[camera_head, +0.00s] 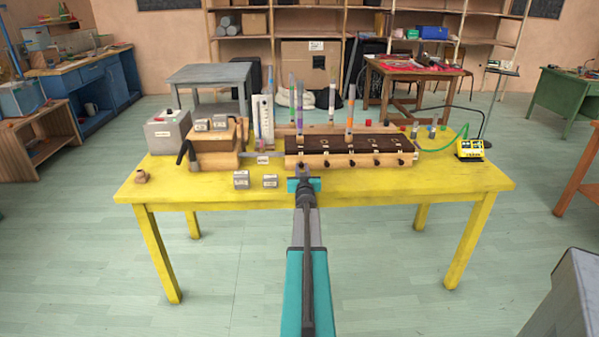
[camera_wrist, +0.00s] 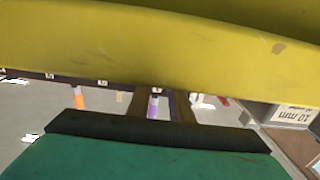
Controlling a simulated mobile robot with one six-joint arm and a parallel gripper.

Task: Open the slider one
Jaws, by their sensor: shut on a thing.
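A long wooden box (camera_head: 339,160) with a dark slotted top (camera_head: 330,145) sits at the front middle of the yellow table. Small dark knobs line its front; the leftmost is slider one's knob (camera_head: 303,164). Coloured sticks stand upright in the box. My teal gripper (camera_head: 304,184) is at the table's front edge, right in front of that knob, and shut on it. The contact itself is hidden. In the wrist view a teal and black part of my gripper (camera_wrist: 160,140) fills the bottom, and the yellow table (camera_wrist: 150,45) fills the top.
Two small grey blocks (camera_head: 241,180) (camera_head: 270,182) lie to the left of my gripper. A wooden block (camera_head: 213,160) and a grey box (camera_head: 168,131) stand further left. The table's front right is clear.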

